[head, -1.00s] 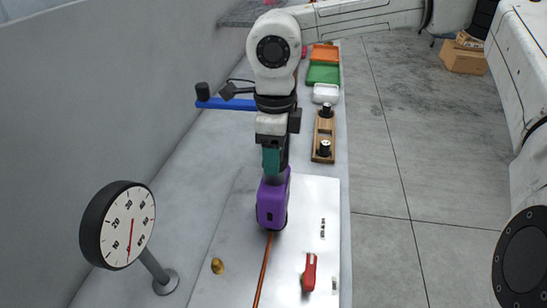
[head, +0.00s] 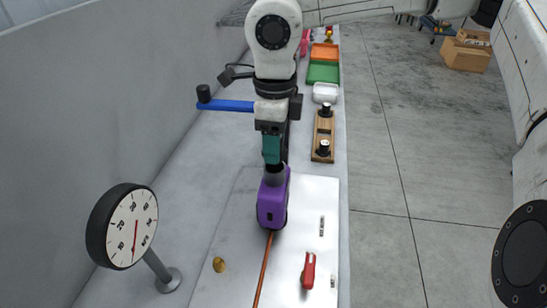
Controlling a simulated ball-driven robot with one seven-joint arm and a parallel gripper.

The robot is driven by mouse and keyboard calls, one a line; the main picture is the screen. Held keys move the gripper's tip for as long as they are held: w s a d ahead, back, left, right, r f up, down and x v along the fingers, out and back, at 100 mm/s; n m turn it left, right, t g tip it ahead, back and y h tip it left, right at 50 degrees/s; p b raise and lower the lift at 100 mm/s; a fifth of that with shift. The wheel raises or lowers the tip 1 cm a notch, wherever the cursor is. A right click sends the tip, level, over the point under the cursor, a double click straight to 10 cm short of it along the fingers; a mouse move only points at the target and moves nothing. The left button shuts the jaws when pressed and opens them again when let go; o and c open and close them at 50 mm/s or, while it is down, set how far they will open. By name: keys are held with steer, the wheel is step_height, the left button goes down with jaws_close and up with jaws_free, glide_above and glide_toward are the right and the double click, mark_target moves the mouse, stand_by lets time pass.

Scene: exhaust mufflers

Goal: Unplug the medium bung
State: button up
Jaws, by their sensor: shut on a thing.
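A purple muffler (head: 271,206) stands on a white plate on the bench, with a copper-coloured line running from its base towards me. My gripper (head: 272,160), with teal fingers, points down over the muffler. It is shut on a grey piece (head: 274,177), apparently the medium bung, at the muffler's top. I cannot tell whether the bung is still seated in the opening; the fingers and the viewing angle hide the joint. A wooden rack (head: 324,131) behind holds two black-and-silver pieces with a gap between them.
A dial gauge (head: 131,227) stands at the front left. A red lever (head: 309,270) and a brass knob (head: 219,265) are on the plate. A blue crank bar (head: 230,105) appears beside my arm. White, green and orange trays are farther back.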

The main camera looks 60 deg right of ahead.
steer(key=shift+r+p, duration=0.55)
steer(key=shift+r, duration=0.7)
